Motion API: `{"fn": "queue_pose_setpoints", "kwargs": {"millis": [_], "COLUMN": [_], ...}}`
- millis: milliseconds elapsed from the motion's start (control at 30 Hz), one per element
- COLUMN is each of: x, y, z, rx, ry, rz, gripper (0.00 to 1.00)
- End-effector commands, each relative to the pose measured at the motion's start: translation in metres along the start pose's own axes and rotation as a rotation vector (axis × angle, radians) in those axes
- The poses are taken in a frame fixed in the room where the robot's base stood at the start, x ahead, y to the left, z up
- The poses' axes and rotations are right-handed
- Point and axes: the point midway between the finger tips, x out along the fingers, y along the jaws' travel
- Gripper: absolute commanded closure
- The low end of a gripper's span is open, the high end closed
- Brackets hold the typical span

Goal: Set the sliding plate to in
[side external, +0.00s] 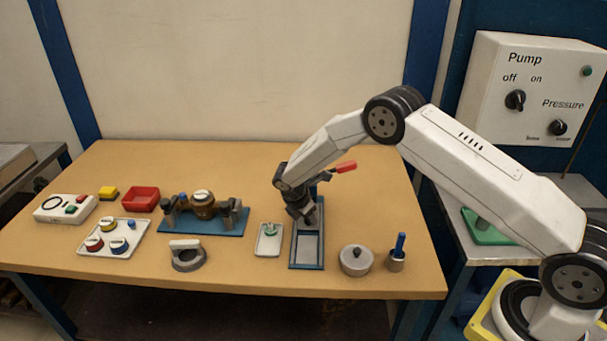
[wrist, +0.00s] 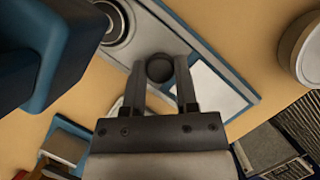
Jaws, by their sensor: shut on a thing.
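The sliding plate fixture is a blue-edged frame (side external: 307,266) with grey panels, lying on the table right of centre. In the wrist view its blue-edged base (wrist: 236,113) runs diagonally from upper left to lower right. A dark round knob (wrist: 160,68) stands on it. My gripper (wrist: 162,62) is shut on this knob, one finger on each side. A pale panel (wrist: 208,93) shows beside the right finger. In the side view my gripper (side external: 303,218) points down at the frame's far end and hides the knob and part of the plate.
A red-handled lever (side external: 345,167) is close behind my gripper. A lidded pot (side external: 356,260) and a cup with a blue peg (side external: 397,254) stand right.

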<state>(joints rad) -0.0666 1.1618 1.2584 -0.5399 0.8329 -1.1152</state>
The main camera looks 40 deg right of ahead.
Motion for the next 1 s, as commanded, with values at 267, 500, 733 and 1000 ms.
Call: {"fn": "queue_pose_setpoints", "kwargs": {"millis": [267,500,733,1000], "x": [0.001,0.000,-0.013,-0.047], "y": [0.003,0.003,0.003,0.003], "z": [0.005,0.003,0.003,0.004], "rx": [0.004,0.003,0.002,0.004], "ry": [-0.002,-0.001,-0.001,-0.001], "rz": [0.011,0.009,0.011,0.012], "gripper": [0.27,0.27,0.27,0.27]}}
